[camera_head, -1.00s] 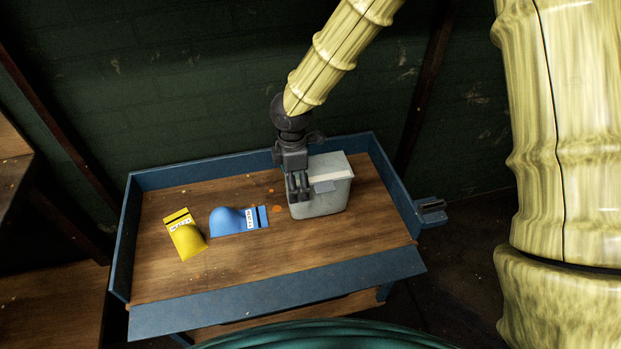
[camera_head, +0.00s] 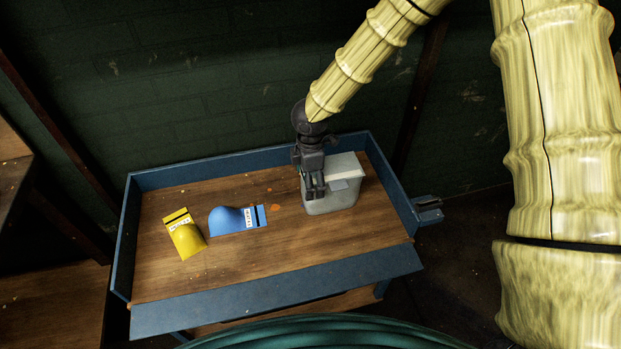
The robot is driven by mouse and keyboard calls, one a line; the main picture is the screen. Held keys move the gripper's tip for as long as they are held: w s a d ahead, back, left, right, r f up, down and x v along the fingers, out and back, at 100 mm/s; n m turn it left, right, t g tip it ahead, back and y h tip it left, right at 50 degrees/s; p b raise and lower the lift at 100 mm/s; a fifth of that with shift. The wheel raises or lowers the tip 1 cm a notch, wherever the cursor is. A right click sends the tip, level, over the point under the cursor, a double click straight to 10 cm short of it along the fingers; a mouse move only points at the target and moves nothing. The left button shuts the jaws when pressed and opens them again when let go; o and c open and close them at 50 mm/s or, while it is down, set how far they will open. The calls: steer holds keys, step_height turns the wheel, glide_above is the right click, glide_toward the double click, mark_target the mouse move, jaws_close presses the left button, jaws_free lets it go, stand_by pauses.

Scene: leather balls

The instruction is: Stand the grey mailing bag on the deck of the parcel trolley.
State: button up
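The grey mailing bag (camera_head: 340,197) stands upright at the right part of the wooden deck of the parcel trolley (camera_head: 275,265). It is a bulky, box-like bag with a pale strip and a grey label near its top. My gripper (camera_head: 314,193) points down at the bag's upper left edge, its fingers close together there and seemingly shut on the bag. The gripper hides part of the left side. I cannot tell whether the bag's underside touches the deck or hangs just above it.
A yellow mailing bag (camera_head: 187,238) and a blue mailing bag (camera_head: 232,220) lie on the deck's left half. Blue walls (camera_head: 160,177) edge the trolley. A bracket (camera_head: 428,209) juts out at its right. The deck's front middle is clear.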

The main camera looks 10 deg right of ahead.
steer(key=shift+f, duration=0.1)
steer(key=o, duration=1.2)
step_height(320, 180, up, 12)
steer(key=shift+s+r, duration=0.1)
steer(key=shift+s, duration=0.05)
